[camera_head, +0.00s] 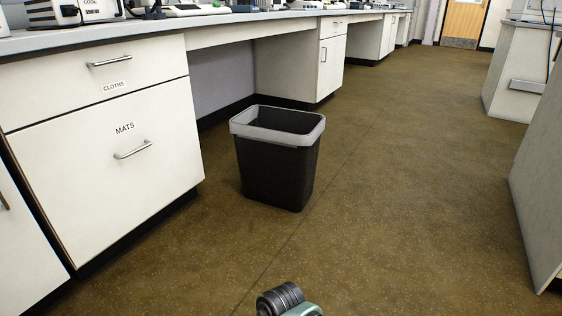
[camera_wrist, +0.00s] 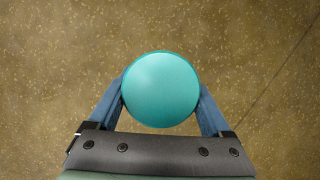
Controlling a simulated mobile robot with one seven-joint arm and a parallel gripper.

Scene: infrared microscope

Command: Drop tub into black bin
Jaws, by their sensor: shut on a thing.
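The tub (camera_wrist: 160,90) shows in the wrist view as a round teal shape, seen end-on. My gripper (camera_wrist: 161,96) is shut on it, with one blue finger at each side. Bare floor lies beneath the tub in that view. The black bin (camera_head: 277,170) stands upright on the floor in the head view, with a light grey rim (camera_head: 305,135) and an open top. Its bottom inside is hidden. The bin is not in the wrist view. The tub and my gripper's fingers are not in the head view.
White drawers labelled CLOTHS (camera_head: 95,85) and MATS (camera_head: 110,150) stand left of the bin, under a long bench. A grey cabinet (camera_head: 540,180) stands at the right edge. The brown speckled floor (camera_head: 410,190) between is clear. A door (camera_head: 465,22) is at the back.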

